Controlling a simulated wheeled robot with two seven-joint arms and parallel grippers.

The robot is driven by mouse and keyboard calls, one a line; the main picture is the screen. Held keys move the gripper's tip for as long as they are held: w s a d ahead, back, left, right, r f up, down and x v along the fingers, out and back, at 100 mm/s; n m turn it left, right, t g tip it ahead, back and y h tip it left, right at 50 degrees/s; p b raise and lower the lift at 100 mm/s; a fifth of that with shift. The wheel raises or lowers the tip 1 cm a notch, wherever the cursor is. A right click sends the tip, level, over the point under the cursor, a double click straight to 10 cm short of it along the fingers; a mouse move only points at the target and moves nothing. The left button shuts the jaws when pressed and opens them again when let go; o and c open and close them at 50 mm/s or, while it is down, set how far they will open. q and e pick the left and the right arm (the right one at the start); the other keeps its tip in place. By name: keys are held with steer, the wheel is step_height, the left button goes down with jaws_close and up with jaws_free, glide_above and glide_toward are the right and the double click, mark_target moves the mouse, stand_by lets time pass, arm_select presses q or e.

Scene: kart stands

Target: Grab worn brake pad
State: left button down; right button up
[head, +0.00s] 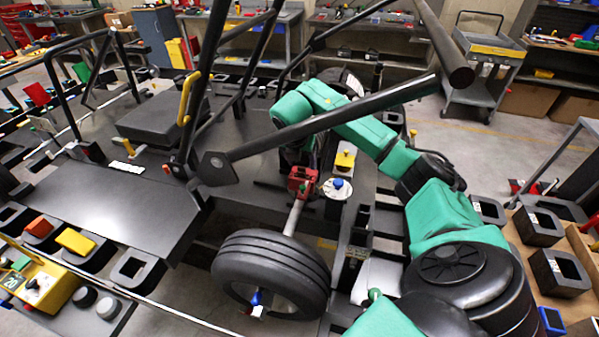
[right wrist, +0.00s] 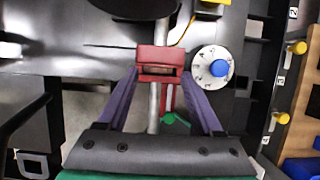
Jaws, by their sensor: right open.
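A red brake caliper (head: 302,180) sits above the front wheel (head: 272,270), at the end of a grey shaft (head: 294,216). In the right wrist view the caliper (right wrist: 158,54) is at the top centre, with a dull brownish piece (right wrist: 157,70) in its opening. This may be the worn brake pad, but I cannot tell for sure. My right gripper (right wrist: 160,78) is open, its purple fingers on either side of the caliper's near edge. Whether they touch it is unclear. In the head view this gripper is mostly hidden behind a black frame bar. My left gripper does not show.
A black frame bar (head: 330,124) crosses above the caliper, close to my right arm. A white dial with a blue knob (head: 337,186) is just right of the caliper. Black holders (head: 538,227) stand at the right.

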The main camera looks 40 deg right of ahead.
mark_target(300, 167)
steer(key=shift+d+f+p, duration=0.2)
steer(key=shift+d+f, duration=0.1)
steer(key=shift+f, duration=0.25)
steer(key=shift+d+f+p, duration=0.2)
steer(key=shift+d+f, duration=0.05)
steer(key=shift+f, duration=0.3)
steer(key=shift+w+a+f, duration=0.15)
steer(key=shift+w+f, duration=0.05)
steer(key=shift+f, duration=0.05)
steer(key=shift+w+a, duration=0.15)
steer(key=shift+w, duration=0.1)
steer(key=shift+w+f, duration=0.1)
steer(key=shift+c, duration=1.2)
steer(key=c, duration=0.6)
steer(key=shift+s, duration=0.2)
jaws_close()
steer(key=shift+s, duration=0.1)
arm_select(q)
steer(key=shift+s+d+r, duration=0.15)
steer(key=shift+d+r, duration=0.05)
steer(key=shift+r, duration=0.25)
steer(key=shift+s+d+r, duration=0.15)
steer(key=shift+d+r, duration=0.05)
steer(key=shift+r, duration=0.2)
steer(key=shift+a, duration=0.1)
